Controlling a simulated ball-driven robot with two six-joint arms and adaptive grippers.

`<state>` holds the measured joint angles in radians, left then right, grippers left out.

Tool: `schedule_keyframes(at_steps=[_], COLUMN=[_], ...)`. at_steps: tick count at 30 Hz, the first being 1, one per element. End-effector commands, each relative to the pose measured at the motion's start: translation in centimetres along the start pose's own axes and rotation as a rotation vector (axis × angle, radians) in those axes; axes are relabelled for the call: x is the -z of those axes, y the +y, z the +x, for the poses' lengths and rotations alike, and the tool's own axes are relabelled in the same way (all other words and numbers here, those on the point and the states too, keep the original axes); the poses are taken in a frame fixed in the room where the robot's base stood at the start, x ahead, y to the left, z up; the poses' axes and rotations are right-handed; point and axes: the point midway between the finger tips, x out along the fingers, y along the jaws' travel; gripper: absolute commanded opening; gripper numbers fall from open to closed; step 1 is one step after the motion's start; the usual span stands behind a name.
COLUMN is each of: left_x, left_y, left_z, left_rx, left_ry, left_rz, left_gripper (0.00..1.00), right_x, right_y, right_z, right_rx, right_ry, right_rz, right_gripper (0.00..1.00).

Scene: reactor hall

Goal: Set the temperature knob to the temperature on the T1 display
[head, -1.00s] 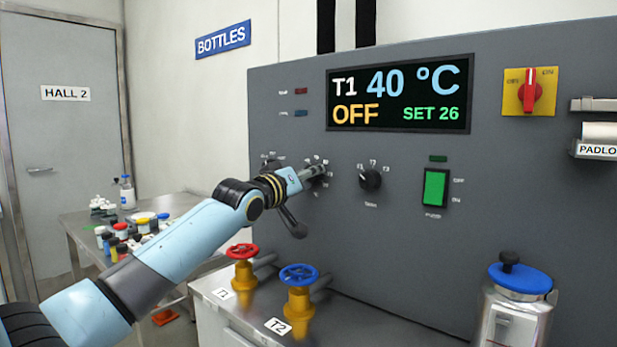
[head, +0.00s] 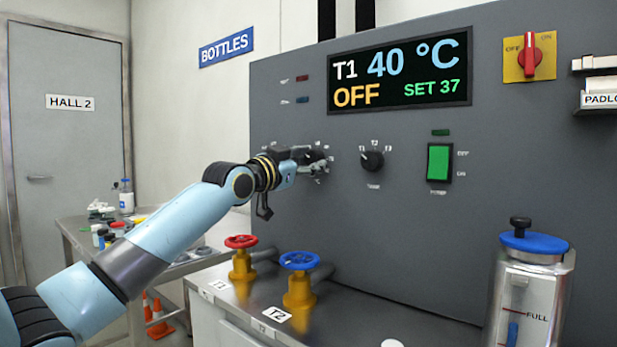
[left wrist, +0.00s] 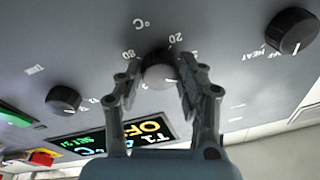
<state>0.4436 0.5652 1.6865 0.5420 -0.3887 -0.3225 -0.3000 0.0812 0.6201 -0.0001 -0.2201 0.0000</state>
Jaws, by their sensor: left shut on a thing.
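The display (head: 400,75) on the grey panel reads T1 40 °C, OFF and SET 37. My left gripper (head: 312,162) is at the panel, left of the tank selector knob (head: 371,161). In the left wrist view the temperature knob (left wrist: 160,70), with °C and numbers around it, sits between the two fingers of my left gripper (left wrist: 160,85), which is shut on it. In the head view my gripper mostly hides this knob. My right gripper is not in view.
A green pump switch (head: 438,162) and a yellow plate with a red rotary switch (head: 530,55) are on the panel. A red valve wheel (head: 241,241) and a blue valve wheel (head: 299,261) stand below my arm. A lidded canister (head: 532,280) is at right.

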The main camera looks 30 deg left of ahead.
Motion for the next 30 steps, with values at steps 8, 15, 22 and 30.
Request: schedule_keyframes(at_steps=[8,15,22,30], left_x=[-0.3,-0.2,-0.1,-0.1], left_y=[0.0,-0.1,-0.1,-0.1], left_z=[0.0,0.0,0.0,0.0], left_rx=[-0.017,-0.024,-0.025,-0.025], left_ry=[0.009,0.012,0.013,0.013], left_rz=[0.15,0.208,0.22,0.219], left_gripper=[0.06,0.06,0.06,0.42], right_x=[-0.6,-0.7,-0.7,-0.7], right_y=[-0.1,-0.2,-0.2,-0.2], right_z=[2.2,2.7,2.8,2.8], right_rx=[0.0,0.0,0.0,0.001], right_ry=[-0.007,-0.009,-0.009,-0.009], right_rz=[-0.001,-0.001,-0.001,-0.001], right_gripper=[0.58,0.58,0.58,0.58])
